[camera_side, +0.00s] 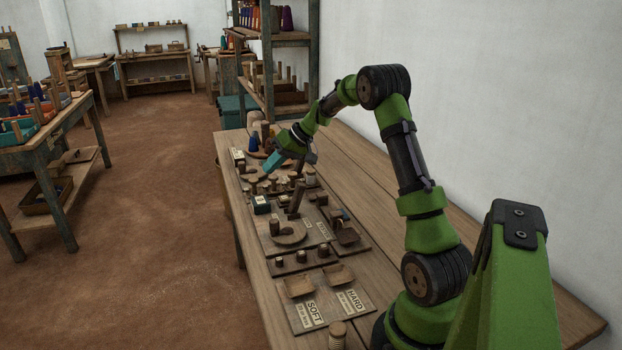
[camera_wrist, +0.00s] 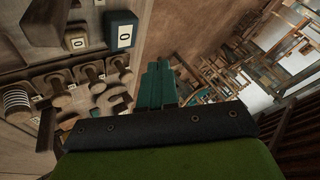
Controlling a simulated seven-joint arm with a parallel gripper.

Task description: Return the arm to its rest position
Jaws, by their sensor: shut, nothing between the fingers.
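My green and black arm reaches out over the wooden workbench (camera_side: 375,185) in the side view. My gripper (camera_side: 270,170) has teal fingers and hangs above the far part of the bench, over several small wooden pieces. In the wrist view the teal fingers of my gripper (camera_wrist: 158,75) lie side by side, shut, with nothing seen between them. The fingers look clear of the pieces near them, though their exact height is hard to tell.
Wooden boards with pegs and dishes cover the bench's left side. A board labelled SOFT and HARD (camera_side: 330,304) lies at the near end. A dark block marked 0 (camera_wrist: 122,30) shows in the wrist view. A shelf (camera_side: 268,105) stands behind. The bench's right side is mostly clear.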

